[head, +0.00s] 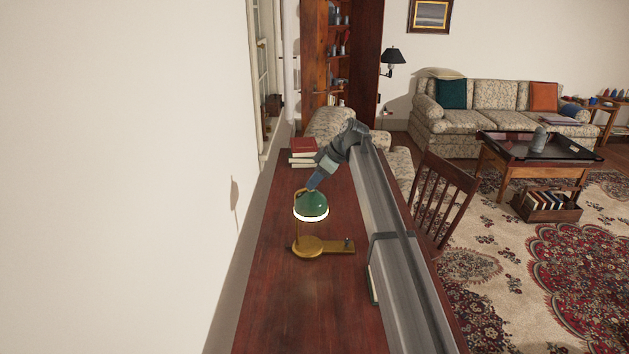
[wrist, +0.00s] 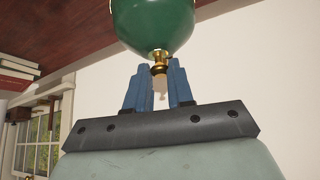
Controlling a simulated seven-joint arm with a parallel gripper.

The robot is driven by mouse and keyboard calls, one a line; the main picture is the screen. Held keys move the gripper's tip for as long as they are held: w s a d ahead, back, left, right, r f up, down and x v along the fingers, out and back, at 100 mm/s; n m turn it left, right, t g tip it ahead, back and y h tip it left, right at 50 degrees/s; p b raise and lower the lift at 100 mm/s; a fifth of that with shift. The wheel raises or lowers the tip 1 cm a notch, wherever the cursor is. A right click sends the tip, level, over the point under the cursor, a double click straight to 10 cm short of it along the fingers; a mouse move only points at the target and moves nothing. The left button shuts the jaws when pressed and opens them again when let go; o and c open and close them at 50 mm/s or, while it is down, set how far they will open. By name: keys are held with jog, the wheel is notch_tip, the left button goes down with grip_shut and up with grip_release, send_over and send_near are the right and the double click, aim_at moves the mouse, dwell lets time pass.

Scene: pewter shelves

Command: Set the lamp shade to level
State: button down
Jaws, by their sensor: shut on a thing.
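The desk lamp's green shade (head: 311,205) hangs over its brass base (head: 308,247) on the desk, with a lit white rim at its lower edge. In the head view the rim looks close to level. My gripper (head: 311,186) reaches the shade from behind and above. In the wrist view the green shade (wrist: 154,22) fills the top middle, with a brass knob (wrist: 159,68) at its end. The blue fingers of my gripper (wrist: 160,76) are closed around this knob. The fingertips are partly hidden by the shade in the head view.
The dark red desk (head: 300,300) has clear room in front of the lamp. A stack of books (head: 303,150) lies at its far end, behind the lamp. The white wall (head: 120,180) is close on the left. A wooden chair (head: 440,200) stands at the right.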

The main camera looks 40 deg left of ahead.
jog(key=c, duration=1)
grip_release()
jog(key=v, duration=1.3)
jog(key=shift+w+d+r, duration=0.15)
jog(key=shift+d+r, duration=0.1)
jog(key=shift+r, duration=0.05)
